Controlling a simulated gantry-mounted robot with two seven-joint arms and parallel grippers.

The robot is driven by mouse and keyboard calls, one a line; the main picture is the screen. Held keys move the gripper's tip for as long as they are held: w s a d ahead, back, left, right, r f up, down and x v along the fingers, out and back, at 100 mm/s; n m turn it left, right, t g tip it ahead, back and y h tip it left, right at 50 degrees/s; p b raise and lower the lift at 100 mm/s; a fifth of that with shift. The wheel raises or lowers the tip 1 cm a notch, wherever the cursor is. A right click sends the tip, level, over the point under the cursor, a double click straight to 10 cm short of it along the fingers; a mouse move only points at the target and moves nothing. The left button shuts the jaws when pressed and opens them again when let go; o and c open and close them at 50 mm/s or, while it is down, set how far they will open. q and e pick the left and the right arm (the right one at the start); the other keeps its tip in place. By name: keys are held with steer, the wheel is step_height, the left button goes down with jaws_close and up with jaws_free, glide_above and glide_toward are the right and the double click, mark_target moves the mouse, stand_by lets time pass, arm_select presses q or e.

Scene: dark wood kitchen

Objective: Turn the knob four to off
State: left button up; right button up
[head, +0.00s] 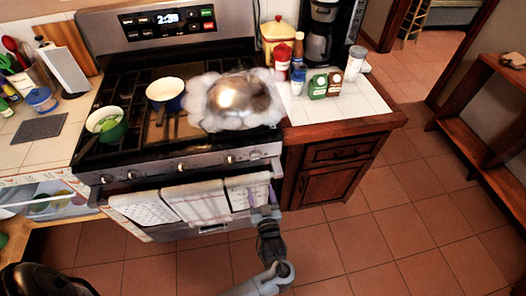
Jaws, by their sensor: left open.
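The stove's front panel (205,163) has a row of several small silver knobs. One knob (230,159) is right of the middle, and another (255,155) is close to the panel's right end. The frame does not show a label saying which is knob four, and their dial positions are too small to read. My left gripper (265,213) is open, in front of the oven door's right end and below the right-hand knobs. It appears apart from the knobs, with nothing seen between its fingers. My right gripper is not in view.
Towels (200,203) hang along the oven front, beside my left gripper. A metal domed piece (238,96) sits amid white puffs on the right burners.

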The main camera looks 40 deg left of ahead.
mark_target(256, 156)
arm_select(q)
steer(key=x, duration=0.3)
steer(key=r+x, duration=0.1)
steer(key=x, duration=0.3)
steer(key=r+b+x, duration=0.1)
steer(key=x, duration=0.3)
steer(key=shift+w, duration=0.35)
steer(key=shift+c, duration=0.2)
steer(key=c, duration=1)
steer(key=shift+c, duration=0.2)
